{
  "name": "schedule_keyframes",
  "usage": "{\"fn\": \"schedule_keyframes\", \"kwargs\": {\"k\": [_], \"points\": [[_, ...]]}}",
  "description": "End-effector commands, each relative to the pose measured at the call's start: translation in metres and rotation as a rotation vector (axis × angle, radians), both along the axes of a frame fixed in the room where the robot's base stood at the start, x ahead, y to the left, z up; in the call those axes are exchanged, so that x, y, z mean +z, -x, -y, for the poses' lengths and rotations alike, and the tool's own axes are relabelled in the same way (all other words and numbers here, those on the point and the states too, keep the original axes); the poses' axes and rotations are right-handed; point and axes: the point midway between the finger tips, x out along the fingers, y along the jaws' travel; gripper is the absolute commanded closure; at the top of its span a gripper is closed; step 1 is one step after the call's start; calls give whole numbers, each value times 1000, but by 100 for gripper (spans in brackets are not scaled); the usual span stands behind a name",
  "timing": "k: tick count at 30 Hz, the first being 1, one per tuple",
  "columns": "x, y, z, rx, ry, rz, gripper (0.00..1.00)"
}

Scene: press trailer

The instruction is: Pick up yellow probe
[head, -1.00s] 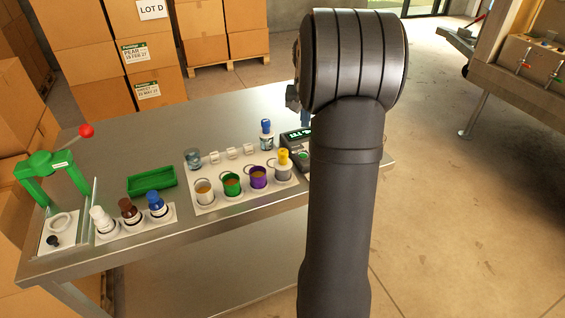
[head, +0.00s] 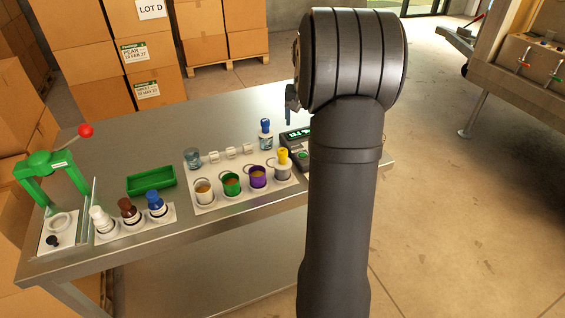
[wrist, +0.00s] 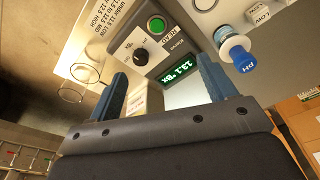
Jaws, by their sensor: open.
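A grey meter (head: 297,140) with a lit display stands right of the yellow probe; it also shows in the wrist view (wrist: 165,45). A blue-capped pH probe (head: 266,130) stands behind. Cups fill the white rack (head: 207,208). A green tray (head: 152,194) lies left.

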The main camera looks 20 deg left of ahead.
Motion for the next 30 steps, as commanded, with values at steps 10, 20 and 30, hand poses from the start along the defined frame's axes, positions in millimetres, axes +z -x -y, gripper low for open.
{"fn": "schedule_keyframes", "kwargs": {"k": [10, 20, 30], "points": [[21, 26, -12, 403, 58, -27, 23], [54, 70, -27, 1097, 121, -77, 23], [60, 88, -30, 1376, 132, -97, 23]]}}
